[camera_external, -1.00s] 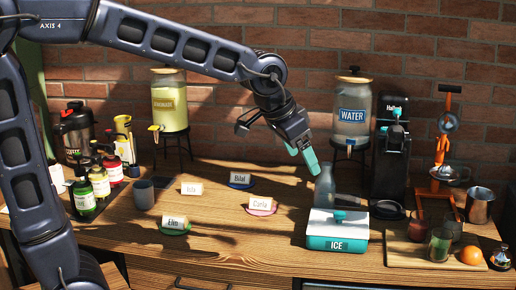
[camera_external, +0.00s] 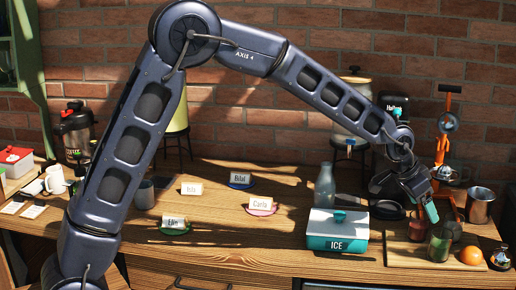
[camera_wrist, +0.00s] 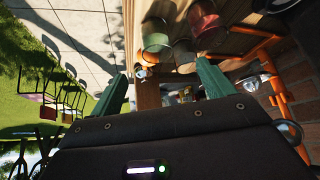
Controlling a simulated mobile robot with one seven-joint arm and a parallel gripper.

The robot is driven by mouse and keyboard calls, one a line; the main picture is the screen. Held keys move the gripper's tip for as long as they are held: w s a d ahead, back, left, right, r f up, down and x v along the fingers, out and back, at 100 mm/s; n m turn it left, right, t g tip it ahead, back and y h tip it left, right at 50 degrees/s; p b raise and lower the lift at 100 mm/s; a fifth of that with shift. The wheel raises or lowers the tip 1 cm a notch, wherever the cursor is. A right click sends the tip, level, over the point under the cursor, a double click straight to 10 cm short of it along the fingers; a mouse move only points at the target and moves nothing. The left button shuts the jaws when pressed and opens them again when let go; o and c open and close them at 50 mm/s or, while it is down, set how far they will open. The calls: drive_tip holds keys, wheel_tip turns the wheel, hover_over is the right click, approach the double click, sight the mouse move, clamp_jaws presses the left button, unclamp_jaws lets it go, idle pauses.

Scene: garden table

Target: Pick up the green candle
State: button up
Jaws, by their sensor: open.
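The green candle (camera_external: 439,246), a short green glass, stands on the wooden board at the right of the table. In the wrist view a green cup-shaped thing (camera_wrist: 156,40), apparently the same candle, shows at the top, beyond the fingertips. My gripper (camera_external: 431,212) is above the board, just above and slightly left of the green candle in the external view. In the wrist view my gripper (camera_wrist: 163,78) has its two green fingers spread apart with nothing between them. Its distance from the candle is hard to judge.
A red glass (camera_external: 417,230) stands close left of the green candle; it also shows in the wrist view (camera_wrist: 207,24). An orange (camera_external: 471,256) lies to the right. The orange juicer (camera_external: 443,150) stands behind. The ice box (camera_external: 337,230) is left of the board (camera_external: 400,257).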

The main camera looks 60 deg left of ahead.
sight(444, 241)
drive_tip(key=x, duration=0.5)
drive_tip(key=d+x, duration=0.1)
drive_tip(key=x, duration=0.9)
drive_tip(key=shift+w+d+r, duration=0.15)
drive_tip(key=shift+w+r, duration=0.05)
drive_tip(key=shift+r, duration=0.1)
drive_tip(key=c, duration=1.4)
